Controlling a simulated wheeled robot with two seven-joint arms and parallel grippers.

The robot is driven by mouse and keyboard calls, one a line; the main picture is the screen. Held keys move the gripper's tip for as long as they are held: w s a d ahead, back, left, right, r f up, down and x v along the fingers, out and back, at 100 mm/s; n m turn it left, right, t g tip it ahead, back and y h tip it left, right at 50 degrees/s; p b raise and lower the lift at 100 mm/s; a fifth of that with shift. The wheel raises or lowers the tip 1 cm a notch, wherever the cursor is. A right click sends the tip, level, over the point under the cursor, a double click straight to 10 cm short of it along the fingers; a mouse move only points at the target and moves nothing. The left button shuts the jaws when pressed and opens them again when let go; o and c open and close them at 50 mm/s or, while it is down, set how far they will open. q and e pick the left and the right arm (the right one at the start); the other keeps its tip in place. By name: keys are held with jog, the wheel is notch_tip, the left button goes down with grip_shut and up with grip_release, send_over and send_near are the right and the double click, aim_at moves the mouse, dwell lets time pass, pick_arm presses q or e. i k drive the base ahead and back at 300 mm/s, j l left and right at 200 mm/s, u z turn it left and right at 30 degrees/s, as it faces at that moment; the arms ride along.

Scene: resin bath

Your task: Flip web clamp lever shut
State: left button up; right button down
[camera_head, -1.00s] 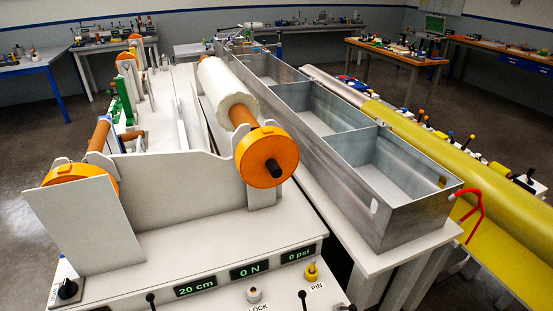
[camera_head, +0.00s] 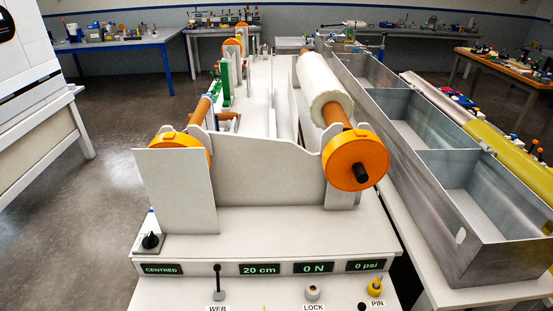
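A black lever (camera_head: 217,282) stands upright on the machine's front ledge, above a label that seems to read WEB and is partly cut off by the lower edge. I cannot tell from here whether it is the web clamp lever or whether it is open or shut. Neither of my grippers shows in the head view.
A LOCK knob (camera_head: 312,292) and a yellow PIN knob (camera_head: 375,286) sit right of the lever. Displays read 20 cm, 0 N and 0 psi. A white roll (camera_head: 325,88) ends in an orange disc (camera_head: 356,162). A metal trough (camera_head: 470,185) stands at right. Floor at left is clear.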

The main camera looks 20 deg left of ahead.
aim_at(217, 267)
jog(key=u, duration=1.1)
jog(key=k+j+u, duration=0.1)
jog(key=j, duration=0.15)
